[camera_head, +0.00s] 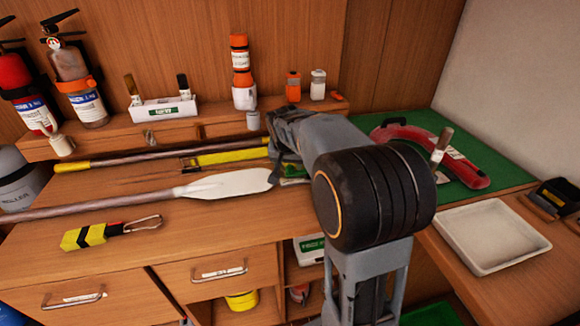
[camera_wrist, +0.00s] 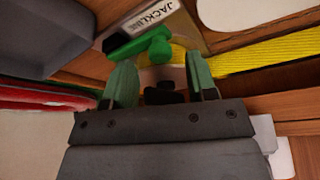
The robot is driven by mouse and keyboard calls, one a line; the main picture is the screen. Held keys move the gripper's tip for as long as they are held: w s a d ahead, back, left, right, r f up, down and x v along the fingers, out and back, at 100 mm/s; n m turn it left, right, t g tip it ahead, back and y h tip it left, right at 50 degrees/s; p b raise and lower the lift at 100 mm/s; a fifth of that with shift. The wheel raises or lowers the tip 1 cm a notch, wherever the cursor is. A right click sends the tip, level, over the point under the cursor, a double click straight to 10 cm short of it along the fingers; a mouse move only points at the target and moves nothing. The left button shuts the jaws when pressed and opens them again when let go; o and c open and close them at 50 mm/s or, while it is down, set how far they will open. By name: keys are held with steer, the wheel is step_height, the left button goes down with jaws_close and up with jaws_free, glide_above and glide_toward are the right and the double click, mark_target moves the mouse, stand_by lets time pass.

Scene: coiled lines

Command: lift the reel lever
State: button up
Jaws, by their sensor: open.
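In the wrist view, my gripper (camera_wrist: 160,70) is open, with its two green fingers apart. A bright green lever-like part with a rounded end (camera_wrist: 150,45) lies just beyond the fingertips, nearer the left finger; it looks like the reel lever, but I cannot be sure. Beside it is a label reading JACKLINE (camera_wrist: 152,12). A yellow strap (camera_wrist: 250,58) runs off to the right. I cannot tell whether a finger touches the green part. In the head view, my arm hides the gripper and most of the reel area.
A white-bladed paddle (camera_head: 230,185) and a black-and-yellow item (camera_head: 85,236) lie on the bench left of my arm. A red curved case (camera_head: 440,155) rests on the green mat (camera_head: 500,183) at right. A white tray (camera_head: 540,245) is at front right. Bottles (camera_head: 242,75) stand behind.

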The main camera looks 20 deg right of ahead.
steer(key=shift+x, duration=1.05)
steer(key=shift+r, duration=0.1)
jaws_close()
